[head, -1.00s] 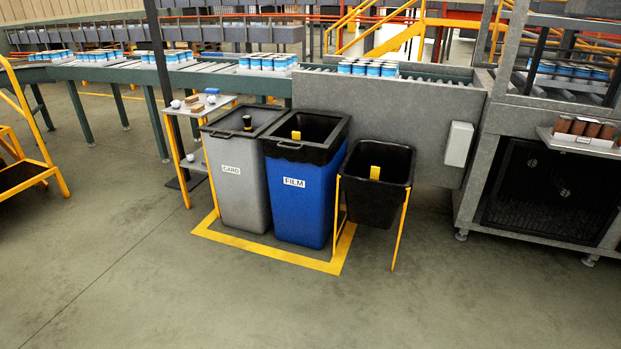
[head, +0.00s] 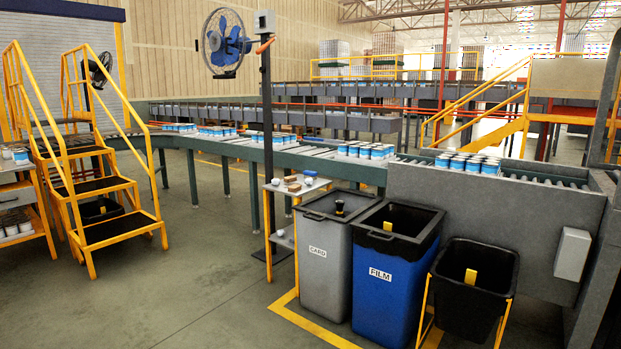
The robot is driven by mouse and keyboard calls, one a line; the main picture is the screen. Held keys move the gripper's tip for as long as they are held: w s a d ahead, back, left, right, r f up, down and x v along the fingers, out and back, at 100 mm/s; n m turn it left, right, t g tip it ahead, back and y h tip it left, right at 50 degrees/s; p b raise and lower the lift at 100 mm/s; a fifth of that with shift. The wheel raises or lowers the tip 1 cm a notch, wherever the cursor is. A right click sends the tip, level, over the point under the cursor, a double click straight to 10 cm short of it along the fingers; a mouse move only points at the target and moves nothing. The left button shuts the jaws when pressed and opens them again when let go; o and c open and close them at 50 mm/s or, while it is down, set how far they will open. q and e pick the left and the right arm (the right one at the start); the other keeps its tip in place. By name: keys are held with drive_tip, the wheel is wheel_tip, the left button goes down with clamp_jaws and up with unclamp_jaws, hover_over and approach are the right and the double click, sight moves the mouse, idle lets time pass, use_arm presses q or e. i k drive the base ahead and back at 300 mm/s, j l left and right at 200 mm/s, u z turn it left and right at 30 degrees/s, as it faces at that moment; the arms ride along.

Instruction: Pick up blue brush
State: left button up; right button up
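I cannot make out a blue brush in the head view. Neither of my grippers is in view. A small stand (head: 297,187) beside the grey bin holds small brown blocks (head: 291,184) and white items, too small to tell exactly. A dark-topped object (head: 339,207) stands at the grey bin's lid opening.
A grey CARD bin (head: 324,262), a blue FILM bin (head: 389,287) and a black bin (head: 474,290) stand before the roller conveyor (head: 313,158). Yellow steps (head: 112,207) and a shelf (head: 27,215) are at left. Open floor lies front left.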

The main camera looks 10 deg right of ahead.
sight(312, 175)
drive_tip(key=i+u, duration=0.3)
drive_tip(key=i, duration=2.4)
